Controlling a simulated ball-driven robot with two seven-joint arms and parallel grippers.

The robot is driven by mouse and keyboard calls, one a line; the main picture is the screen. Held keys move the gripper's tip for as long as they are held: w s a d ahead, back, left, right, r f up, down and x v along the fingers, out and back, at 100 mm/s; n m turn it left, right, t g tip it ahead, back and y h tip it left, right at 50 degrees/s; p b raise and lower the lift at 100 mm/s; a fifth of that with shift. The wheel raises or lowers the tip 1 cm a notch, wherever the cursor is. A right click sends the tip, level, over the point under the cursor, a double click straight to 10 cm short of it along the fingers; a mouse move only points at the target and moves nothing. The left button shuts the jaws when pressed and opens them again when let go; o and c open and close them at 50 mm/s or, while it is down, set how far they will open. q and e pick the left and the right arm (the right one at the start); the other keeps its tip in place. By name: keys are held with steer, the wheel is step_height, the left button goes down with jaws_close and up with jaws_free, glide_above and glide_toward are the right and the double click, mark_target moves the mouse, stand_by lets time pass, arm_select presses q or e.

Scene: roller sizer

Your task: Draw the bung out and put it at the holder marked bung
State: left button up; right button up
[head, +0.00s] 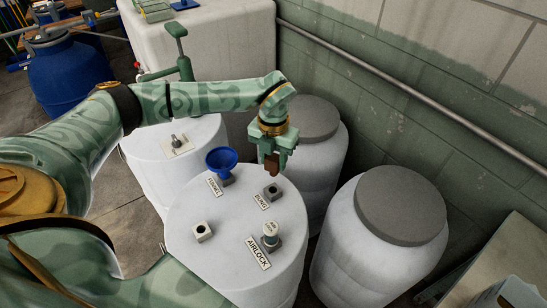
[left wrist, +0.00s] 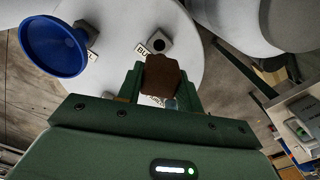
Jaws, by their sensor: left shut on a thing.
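My left gripper (head: 272,158) is shut on the brown bung (head: 272,166) and holds it above the white drum top (head: 240,262). The bung also shows between the fingers in the left wrist view (left wrist: 163,76). The holder marked bung (head: 272,192) is a small grey square block with a dark hole, its label (head: 262,201) beside it. The bung appears just above and behind this holder in the head view, apart from it. In the left wrist view the holder (left wrist: 187,39) lies beyond the bung. My right gripper is not in view.
A blue funnel (head: 221,159) stands beside its label, left of the bung holder. The airlock (head: 270,236) stands in front. Grey-lidded drums (head: 400,206) and a wall pipe (head: 430,97) lie to the right.

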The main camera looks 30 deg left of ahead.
mark_target(273, 173)
arm_select(q)
steer(key=shift+s+r, duration=0.1)
steer(key=shift+f+b, duration=1.2)
steer(key=shift+f, duration=1.8)
steer(key=shift+p, duration=0.85)
steer(key=shift+f+b, duration=0.75)
steer(key=shift+f, duration=1)
steer(key=o, duration=1)
steer(key=shift+o, duration=0.2)
step_height(273, 173, up, 16)
steer(key=p, duration=0.2)
steer(key=shift+r+p, duration=0.2)
steer(key=shift+p, duration=0.15)
